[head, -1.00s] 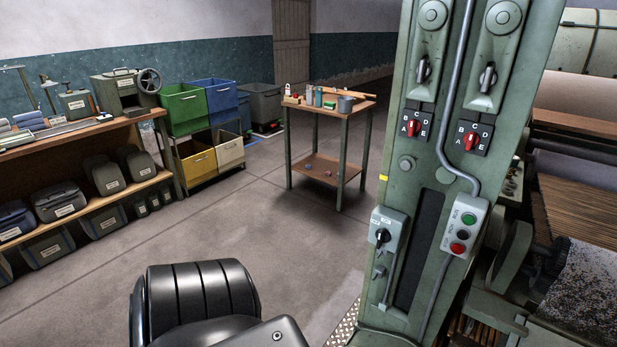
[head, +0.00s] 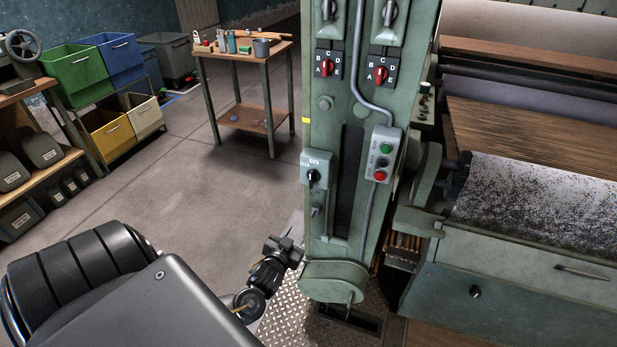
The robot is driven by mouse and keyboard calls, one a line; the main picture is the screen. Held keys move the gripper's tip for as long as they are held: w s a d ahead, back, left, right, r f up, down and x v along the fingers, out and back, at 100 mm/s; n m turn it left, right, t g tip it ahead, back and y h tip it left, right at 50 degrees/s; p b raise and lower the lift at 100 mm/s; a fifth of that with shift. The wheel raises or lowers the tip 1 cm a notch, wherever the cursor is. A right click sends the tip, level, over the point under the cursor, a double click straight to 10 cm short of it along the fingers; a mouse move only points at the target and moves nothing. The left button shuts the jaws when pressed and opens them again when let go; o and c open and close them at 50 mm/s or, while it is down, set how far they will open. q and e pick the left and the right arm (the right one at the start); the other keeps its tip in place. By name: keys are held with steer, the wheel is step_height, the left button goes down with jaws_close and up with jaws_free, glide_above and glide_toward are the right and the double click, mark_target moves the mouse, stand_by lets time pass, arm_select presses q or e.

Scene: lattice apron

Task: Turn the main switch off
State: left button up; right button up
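The main switch appears to be the grey box with a black rotary knob (head: 313,177) on the lower left of the green machine column (head: 336,118). Its small labels are too blurred to read, and the black handle looks roughly upright. My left gripper (head: 293,250) is below and a little left of the switch box, near the column's left side and apart from the knob. It is small and dark, and I cannot tell whether its fingers are open. My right gripper is not in view.
A push-button box (head: 382,154) with green, black and red buttons sits right of the switch. Two red selector knobs (head: 326,68) (head: 381,74) are higher up. A wooden table (head: 257,58) stands behind. Open floor (head: 215,190) lies left of the column.

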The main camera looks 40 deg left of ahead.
mark_target(310, 178)
arm_select(q)
step_height(310, 178, up, 13)
steer(key=n+t, duration=0.2)
steer(key=shift+t+y, duration=0.3)
steer(key=x, duration=0.3)
steer(key=p+x, duration=0.1)
steer(key=x, duration=0.6)
steer(key=shift+w+d+r+p, duration=0.2)
steer(key=shift+r+p, duration=0.1)
steer(key=shift+w+a, duration=0.2)
steer(key=shift+w, duration=0.45)
steer(key=shift+c, duration=0.4)
jaws_close()
